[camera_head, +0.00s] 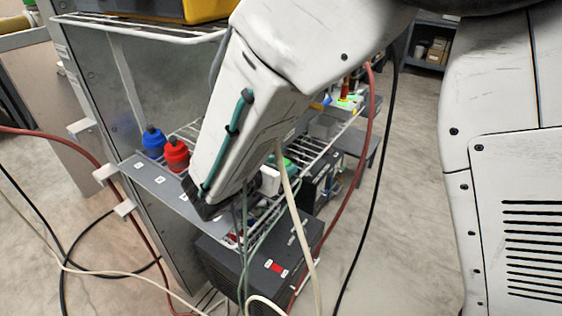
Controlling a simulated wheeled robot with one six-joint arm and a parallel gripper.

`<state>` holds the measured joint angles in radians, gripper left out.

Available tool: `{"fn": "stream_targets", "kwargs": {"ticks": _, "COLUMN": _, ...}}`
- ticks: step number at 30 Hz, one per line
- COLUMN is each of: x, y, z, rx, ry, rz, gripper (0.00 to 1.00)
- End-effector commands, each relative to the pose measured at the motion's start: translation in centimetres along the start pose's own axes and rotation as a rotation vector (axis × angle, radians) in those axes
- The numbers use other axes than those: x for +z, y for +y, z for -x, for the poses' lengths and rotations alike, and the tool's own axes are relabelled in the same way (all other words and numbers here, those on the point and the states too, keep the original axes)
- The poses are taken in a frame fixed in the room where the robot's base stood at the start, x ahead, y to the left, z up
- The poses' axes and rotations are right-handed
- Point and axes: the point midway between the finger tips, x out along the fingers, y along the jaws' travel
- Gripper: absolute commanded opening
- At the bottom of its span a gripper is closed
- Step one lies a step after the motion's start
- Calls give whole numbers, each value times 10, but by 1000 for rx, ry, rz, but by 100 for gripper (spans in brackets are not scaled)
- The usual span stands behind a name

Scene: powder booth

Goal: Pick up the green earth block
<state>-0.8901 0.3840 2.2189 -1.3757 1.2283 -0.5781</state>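A small green item (288,162) shows just right of my arm on the wire rack. It is mostly hidden behind the arm, and I cannot tell whether it is the green earth block. No other clear green block shows. My white arm comes down from the top across the middle and hides much of the rack. Its lower end is dark, near the labelled shelf edge. I cannot make out gripper fingers there or anything held.
A blue bottle (153,142) and a red bottle (176,155) stand on the labelled shelf (158,184), left of my arm. A black box (277,270) sits below. Hoses and cables hang across the front. Bare floor (408,210) lies to the right.

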Motion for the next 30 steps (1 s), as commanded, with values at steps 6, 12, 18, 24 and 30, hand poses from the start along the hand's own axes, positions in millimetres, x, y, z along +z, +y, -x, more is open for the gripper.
{"fn": "stream_targets", "kwargs": {"ticks": 6, "x": -4, "y": -1, "z": -34, "rx": -5, "ry": 1, "rz": -2, "gripper": 51}}
{"fn": "stream_targets", "kwargs": {"ticks": 12, "x": -4, "y": 0, "z": -46, "rx": -1, "ry": 1, "rz": -2, "gripper": 51}}
{"fn": "stream_targets", "kwargs": {"ticks": 18, "x": -4, "y": 1, "z": -45, "rx": 1, "ry": 1, "rz": -2, "gripper": 45}}
{"fn": "stream_targets", "kwargs": {"ticks": 24, "x": -4, "y": 1, "z": -44, "rx": 1, "ry": 1, "rz": -2, "gripper": 7}}
{"fn": "stream_targets", "kwargs": {"ticks": 30, "x": -4, "y": 1, "z": -44, "rx": 2, "ry": 1, "rz": -2, "gripper": 7}}
